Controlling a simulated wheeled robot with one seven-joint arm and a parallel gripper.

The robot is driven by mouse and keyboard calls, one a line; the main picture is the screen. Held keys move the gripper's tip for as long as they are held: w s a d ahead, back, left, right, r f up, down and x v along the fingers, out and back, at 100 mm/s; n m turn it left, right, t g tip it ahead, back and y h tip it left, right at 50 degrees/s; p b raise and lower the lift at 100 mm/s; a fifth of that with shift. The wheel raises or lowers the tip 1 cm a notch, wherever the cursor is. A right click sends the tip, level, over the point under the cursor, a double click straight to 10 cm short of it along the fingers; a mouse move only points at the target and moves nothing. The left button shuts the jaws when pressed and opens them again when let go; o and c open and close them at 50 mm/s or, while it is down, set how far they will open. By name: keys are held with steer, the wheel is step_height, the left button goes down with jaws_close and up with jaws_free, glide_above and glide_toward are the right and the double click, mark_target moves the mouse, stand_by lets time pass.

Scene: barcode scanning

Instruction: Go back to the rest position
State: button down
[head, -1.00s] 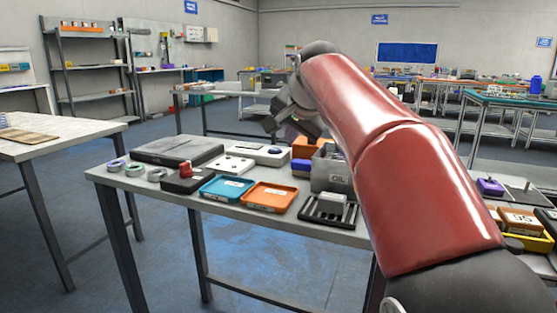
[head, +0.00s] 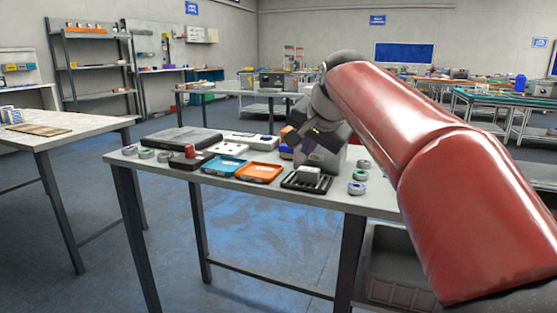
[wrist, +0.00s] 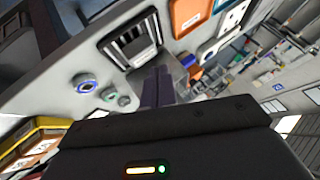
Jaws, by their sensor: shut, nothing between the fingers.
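My gripper (head: 290,137) is at the end of my red arm, above the back right part of the workbench (head: 228,188). It is shut and looks empty. In the wrist view its two dark fingers (wrist: 158,86) lie together over the bench. A grey bin (head: 322,157) stands right behind and below the gripper, partly hidden by it. I cannot tell the clearance between them.
A blue tray (head: 222,165), an orange tray (head: 258,172) and a black rack (head: 307,180) stand along the bench's front. Several tape rolls (head: 357,188) lie at the right end. A second table (head: 55,138) stands left, with open floor between.

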steer(key=s+d+f+n+g+h, duration=0.1)
steer(key=s+d+f+n, duration=0.2)
steer(key=s+f, duration=0.9)
steer(key=s+d+f+n+g+h, duration=0.1)
steer(key=s+d+f, duration=0.5)
steer(key=s+f, duration=0.6)
steer(key=s+n+g, duration=0.1)
steer(key=s, duration=0.5)
steer(key=shift+f+n, duration=0.35)
steer(key=shift+n, duration=0.05)
steer(key=c, duration=2.1)
jaws_free()
steer(key=shift+c, duration=0.2)
